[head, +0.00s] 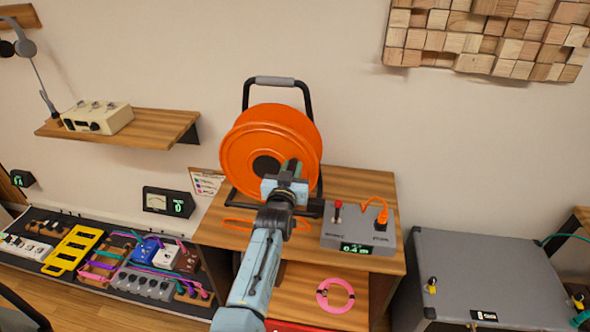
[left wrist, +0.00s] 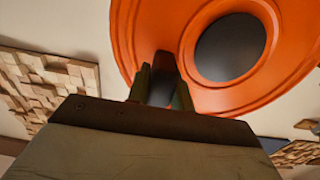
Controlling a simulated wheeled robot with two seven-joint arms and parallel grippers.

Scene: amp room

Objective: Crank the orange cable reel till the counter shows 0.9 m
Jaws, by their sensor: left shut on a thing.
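The orange cable reel (head: 270,130) stands upright in a black frame on a wooden cabinet. It also fills the top of the left wrist view (left wrist: 290,90), with its dark hub. My left gripper (head: 290,172) is in front of the reel's lower right face and hides part of it. In the left wrist view its fingers (left wrist: 162,85) are shut on the dark crank handle (left wrist: 163,66). The counter (head: 368,248) on the grey box right of the reel glows green and seems to read 0.4 m. My right gripper is not in view.
The grey box (head: 340,236) has a red-knobbed lever and an orange cable plugged in. A pink cable coil (head: 335,295) lies on the lower shelf. A pedalboard (head: 120,290) is at left, a grey amp (head: 480,270) at right, and a wall shelf (head: 165,125) upper left.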

